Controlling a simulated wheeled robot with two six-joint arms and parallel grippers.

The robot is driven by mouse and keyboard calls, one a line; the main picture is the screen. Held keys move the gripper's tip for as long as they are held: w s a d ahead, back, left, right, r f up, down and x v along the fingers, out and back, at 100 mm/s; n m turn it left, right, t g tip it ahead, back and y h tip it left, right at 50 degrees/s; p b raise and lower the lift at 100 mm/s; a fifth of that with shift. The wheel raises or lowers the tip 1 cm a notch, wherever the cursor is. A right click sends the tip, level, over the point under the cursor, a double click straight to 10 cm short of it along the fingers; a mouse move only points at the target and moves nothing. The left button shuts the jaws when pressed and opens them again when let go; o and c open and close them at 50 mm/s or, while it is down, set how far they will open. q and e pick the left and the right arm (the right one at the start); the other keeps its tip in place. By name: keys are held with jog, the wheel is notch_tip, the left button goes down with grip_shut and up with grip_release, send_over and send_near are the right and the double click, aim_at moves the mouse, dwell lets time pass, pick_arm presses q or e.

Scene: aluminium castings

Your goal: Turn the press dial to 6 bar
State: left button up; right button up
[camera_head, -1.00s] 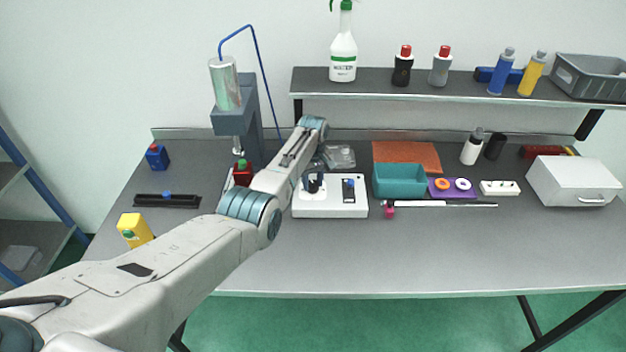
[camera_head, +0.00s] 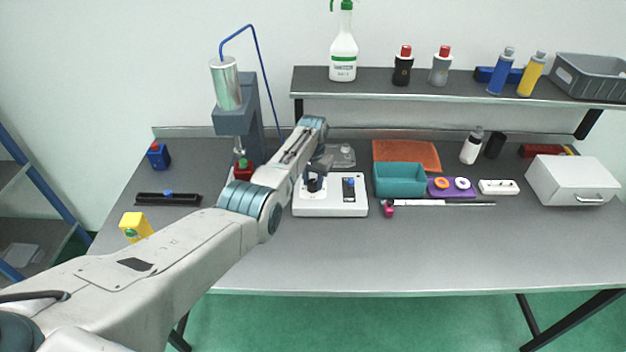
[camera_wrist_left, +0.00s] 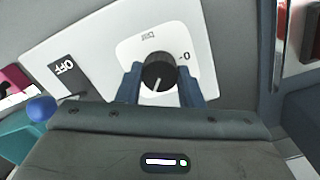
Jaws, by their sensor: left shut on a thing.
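The press dial (camera_wrist_left: 158,72) is a round black knob with a pale pointer line, on a white square plate marked "bar" and "0". It sits on the white control box (camera_head: 338,208), beside a switch (camera_head: 349,189) marked OFF. My left gripper (camera_wrist_left: 160,88) is shut on the dial, one blue finger on each side of it. In the wrist view the pointer line points down and slightly left. In the head view my left gripper (camera_head: 315,178) is over the left part of the box and partly hides the dial. My right gripper is not in view.
A teal bin (camera_head: 400,180) and a thin rod (camera_head: 440,203) with a pink end lie right of the box. The front of the table is clear.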

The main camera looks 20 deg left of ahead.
aim_at(313, 182)
pick_arm(q)
jog(key=m, duration=0.4)
jog(key=shift+w+r+m, duration=0.2)
jog(key=shift+r+m, duration=0.1)
jog(key=shift+m, duration=2.5)
jog(key=o, duration=0.8)
jog(key=shift+o, duration=0.8)
jog(key=shift+s+f, duration=0.1)
jog(key=shift+f, duration=0.05)
jog(key=shift+r, duration=0.5)
notch_tip(313, 182, up, 10)
jog(key=b, duration=0.1)
jog(key=shift+b, duration=0.4)
jog(key=shift+f, duration=0.1)
